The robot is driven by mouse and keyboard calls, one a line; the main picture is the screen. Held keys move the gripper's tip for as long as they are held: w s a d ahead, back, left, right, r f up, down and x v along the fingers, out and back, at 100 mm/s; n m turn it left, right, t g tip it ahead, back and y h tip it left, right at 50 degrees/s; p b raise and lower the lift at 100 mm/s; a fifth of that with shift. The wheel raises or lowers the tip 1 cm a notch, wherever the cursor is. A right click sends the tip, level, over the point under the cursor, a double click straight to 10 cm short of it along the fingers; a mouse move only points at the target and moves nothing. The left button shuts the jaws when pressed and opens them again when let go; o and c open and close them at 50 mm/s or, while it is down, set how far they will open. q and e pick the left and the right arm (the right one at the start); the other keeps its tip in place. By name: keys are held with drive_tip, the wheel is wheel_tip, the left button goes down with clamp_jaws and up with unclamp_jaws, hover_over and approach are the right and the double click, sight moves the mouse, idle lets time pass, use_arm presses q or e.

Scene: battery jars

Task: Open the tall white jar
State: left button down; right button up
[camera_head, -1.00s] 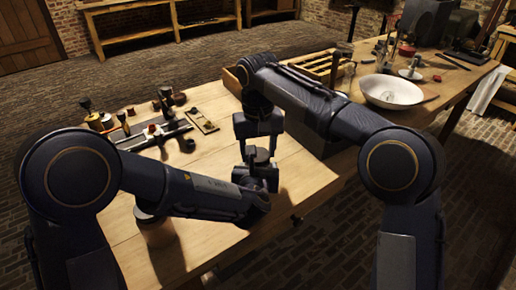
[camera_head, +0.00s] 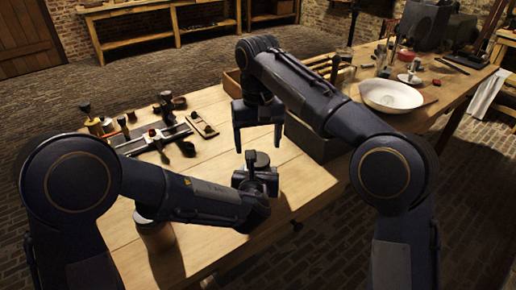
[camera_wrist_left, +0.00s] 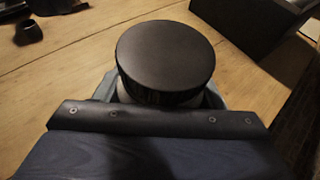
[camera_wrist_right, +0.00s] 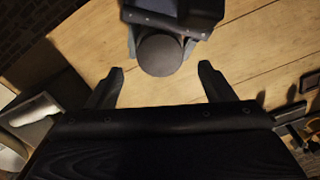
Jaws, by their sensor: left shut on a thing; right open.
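A jar with a round black lid (camera_wrist_left: 166,62) stands upright near the front of the wooden table. Only a pale sliver of its body shows under the lid in the left wrist view; the rest is hidden. The lid also shows in the head view (camera_head: 257,159) and right wrist view (camera_wrist_right: 159,55). My left gripper (camera_head: 257,180) is shut around the jar's body, just below the lid. My right gripper (camera_head: 258,147) is open and empty, pointing down above the lid, with its fingers apart from it. The lid sits on the jar.
Another jar (camera_head: 157,235) stands partly behind my left forearm. Small tools and parts (camera_head: 155,138) lie at the table's left back. A dark box (camera_head: 316,142) is right of my right gripper, and a white bowl (camera_head: 391,95) stands farther right. Bare tabletop surrounds the held jar.

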use_arm(q)
drive_tip(key=shift+c, duration=1.3)
unclamp_jaws()
